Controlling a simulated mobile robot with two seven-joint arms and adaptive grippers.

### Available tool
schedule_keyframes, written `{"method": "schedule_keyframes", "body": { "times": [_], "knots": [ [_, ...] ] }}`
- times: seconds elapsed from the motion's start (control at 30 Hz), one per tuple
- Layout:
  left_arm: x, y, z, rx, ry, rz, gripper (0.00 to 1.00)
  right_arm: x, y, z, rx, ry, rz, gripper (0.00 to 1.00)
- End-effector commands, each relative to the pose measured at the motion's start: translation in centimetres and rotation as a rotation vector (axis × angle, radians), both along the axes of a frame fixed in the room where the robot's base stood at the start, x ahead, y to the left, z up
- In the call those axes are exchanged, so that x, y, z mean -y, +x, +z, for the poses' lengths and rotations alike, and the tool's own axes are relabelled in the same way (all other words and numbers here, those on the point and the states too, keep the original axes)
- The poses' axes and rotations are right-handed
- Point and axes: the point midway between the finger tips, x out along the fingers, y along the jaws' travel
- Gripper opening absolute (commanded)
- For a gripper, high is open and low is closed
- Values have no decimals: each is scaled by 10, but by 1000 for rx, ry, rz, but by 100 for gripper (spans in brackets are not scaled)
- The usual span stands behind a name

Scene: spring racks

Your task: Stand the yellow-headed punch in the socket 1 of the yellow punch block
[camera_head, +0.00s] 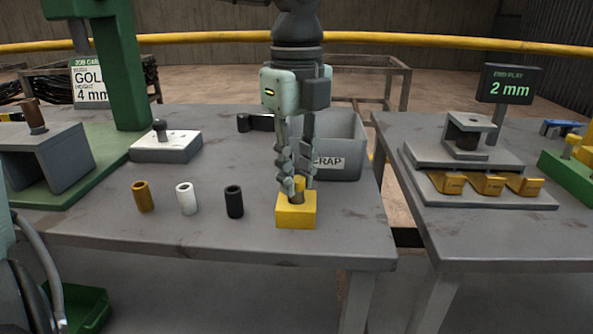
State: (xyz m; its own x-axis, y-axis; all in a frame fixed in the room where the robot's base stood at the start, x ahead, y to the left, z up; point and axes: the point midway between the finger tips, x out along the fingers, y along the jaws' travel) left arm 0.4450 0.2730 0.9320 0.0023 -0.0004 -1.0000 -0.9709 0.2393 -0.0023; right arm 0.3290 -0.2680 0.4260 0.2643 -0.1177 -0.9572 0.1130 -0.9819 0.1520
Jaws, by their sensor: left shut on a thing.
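The yellow punch block (296,217) stands near the front right of the near table. The yellow-headed punch (299,184) is upright at the top of the block, its lower end at the block's top face. I cannot tell how deep it sits or which socket it is at. My left gripper (294,184) comes down from above and is shut on the punch, its fingertips partly hiding it. My right gripper is not in view.
Gold (141,196), white (186,198) and black (234,201) sleeves stand left of the block. Behind are a grey scrap bin (342,165) and a white block (150,149) with a dark-headed punch (160,130). A second table (470,238) lies right across a gap.

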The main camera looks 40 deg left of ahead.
Motion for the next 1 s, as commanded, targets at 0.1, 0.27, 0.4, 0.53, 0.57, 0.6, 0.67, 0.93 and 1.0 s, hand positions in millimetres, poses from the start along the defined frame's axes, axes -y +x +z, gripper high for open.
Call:
{"method": "schedule_keyframes", "body": {
  "times": [0.1, 0.27, 0.4, 0.53, 0.57, 0.6, 0.67, 0.93, 1.0],
  "knots": [
    [0, 0, -2, 0, 1, 0, 0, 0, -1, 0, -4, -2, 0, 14],
    [0, 0, -2, 0, 0, 0, 29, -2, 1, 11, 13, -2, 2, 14],
    [0, 0, -2, -1, 0, 0, 41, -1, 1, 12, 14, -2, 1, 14],
    [0, 0, -2, -1, 0, 0, 41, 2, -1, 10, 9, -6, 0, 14],
    [0, 0, -2, -1, 0, 0, 41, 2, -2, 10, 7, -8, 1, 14],
    [0, 0, -2, -1, 0, 0, 41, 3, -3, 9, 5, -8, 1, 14],
    [0, 0, -1, -1, 0, 0, 41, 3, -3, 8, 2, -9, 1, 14],
    [0, 1, 32, 5, 3, 1, 41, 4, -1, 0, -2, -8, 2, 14],
    [-1, 1, 48, 5, 3, 1, 41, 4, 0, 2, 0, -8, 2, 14]
  ]
}}
